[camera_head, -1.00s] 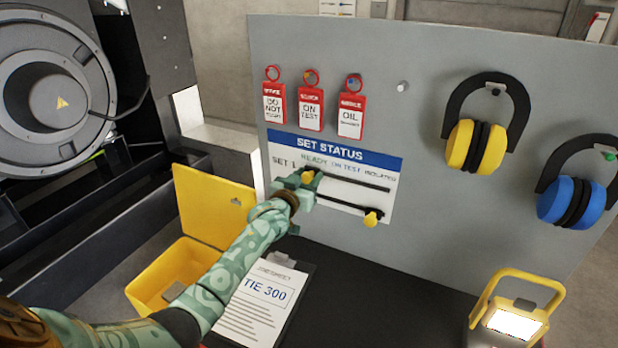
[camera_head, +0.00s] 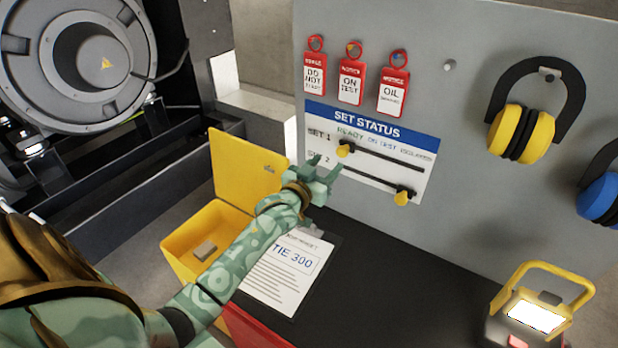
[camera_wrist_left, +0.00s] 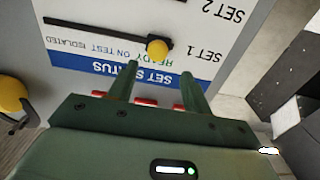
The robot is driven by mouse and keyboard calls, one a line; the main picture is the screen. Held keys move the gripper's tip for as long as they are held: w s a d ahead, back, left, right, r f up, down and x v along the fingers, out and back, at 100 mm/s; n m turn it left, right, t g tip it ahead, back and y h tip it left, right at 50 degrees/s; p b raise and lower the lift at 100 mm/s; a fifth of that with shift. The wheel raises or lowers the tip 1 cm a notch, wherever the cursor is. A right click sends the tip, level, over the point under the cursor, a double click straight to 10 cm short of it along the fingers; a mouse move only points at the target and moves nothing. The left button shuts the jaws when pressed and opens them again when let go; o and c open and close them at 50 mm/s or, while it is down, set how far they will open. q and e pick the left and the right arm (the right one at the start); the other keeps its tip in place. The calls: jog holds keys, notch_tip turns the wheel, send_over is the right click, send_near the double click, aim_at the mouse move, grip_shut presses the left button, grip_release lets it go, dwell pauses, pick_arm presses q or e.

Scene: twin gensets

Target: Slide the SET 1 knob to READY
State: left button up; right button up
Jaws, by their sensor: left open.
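The SET STATUS board (camera_head: 425,185) is a white plate with a blue header on the grey panel. The yellow SET 1 knob (camera_head: 343,151) is at the left end of the upper slot, by the READY label. It also shows in the left wrist view (camera_wrist_left: 157,49), where the board appears upside down. My left gripper (camera_head: 326,165) is open and empty, just below and left of the knob, apart from it. Its two fingers also show in the wrist view (camera_wrist_left: 160,70). The yellow SET 2 knob (camera_head: 402,198) is toward the right end of the lower slot. My right gripper is out of view.
Red tags (camera_head: 350,87) hang above the board. Ear defenders (camera_head: 525,130) hang at right. Below are a yellow open box (camera_head: 250,170), a clipboard (camera_head: 285,275) and a lit lamp (camera_head: 535,315) on a dark bench top (camera_head: 410,290).

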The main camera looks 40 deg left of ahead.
pick_arm(q)
jog(key=s, duration=0.7)
jog(key=shift+s+d, duration=0.2)
jog(key=shift+s, duration=0.1)
